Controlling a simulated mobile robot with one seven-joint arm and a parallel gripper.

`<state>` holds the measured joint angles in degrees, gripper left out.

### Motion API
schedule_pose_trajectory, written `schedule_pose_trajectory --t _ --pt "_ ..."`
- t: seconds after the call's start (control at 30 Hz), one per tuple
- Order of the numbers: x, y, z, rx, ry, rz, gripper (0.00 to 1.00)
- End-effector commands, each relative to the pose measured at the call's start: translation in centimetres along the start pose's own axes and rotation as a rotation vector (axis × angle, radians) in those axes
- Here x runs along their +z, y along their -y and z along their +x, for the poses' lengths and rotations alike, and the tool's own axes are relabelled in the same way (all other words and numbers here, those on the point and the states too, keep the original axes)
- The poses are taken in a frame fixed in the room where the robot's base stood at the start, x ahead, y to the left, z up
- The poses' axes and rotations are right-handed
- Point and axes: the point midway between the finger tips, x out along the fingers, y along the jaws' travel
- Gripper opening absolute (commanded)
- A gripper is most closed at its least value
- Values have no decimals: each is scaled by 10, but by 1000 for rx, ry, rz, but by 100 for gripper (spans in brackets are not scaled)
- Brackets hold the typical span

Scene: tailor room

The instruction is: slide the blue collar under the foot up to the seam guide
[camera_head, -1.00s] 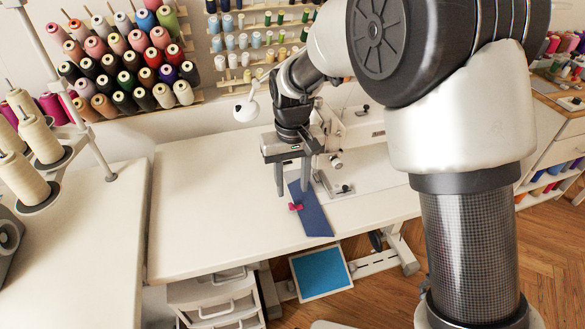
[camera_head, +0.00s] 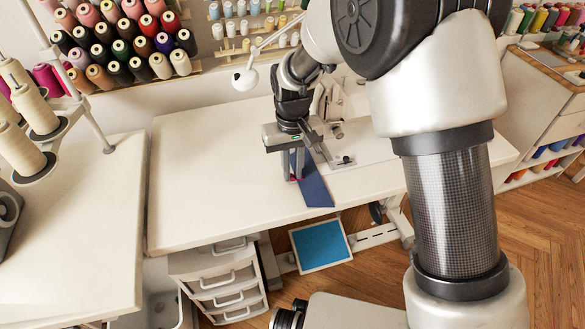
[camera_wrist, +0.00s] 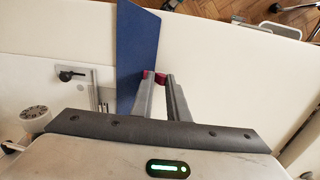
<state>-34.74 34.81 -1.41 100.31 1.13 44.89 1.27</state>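The blue collar (camera_head: 316,188) lies on the white sewing table (camera_head: 205,170), its near end by the front edge. It also shows as a long blue strip in the wrist view (camera_wrist: 135,45). A red-pink clip (camera_wrist: 160,77) sits at its side edge. My gripper (camera_head: 293,181) is low at the collar's left side, with its fingers close together around the clip. In the wrist view my fingertips (camera_wrist: 158,80) appear closed on the clip. The sewing machine (camera_head: 336,113) stands behind, partly hidden by my arm. I cannot make out the foot or seam guide clearly.
A small metal fitting with a black knob (camera_head: 346,160) lies right of the collar; it also shows in the wrist view (camera_wrist: 70,74). A white lamp (camera_head: 245,79) stands behind. The table's left part is clear. Drawers (camera_head: 222,285) stand below.

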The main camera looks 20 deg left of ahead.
Motion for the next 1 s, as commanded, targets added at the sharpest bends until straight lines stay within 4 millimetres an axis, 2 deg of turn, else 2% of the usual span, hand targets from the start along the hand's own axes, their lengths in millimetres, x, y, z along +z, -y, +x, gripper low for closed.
schedule_pose_trajectory --t 0.6,1.0 --pt "3 0 -1 0 0 0 0" --pt "3 -12 -1 0 0 1 0"
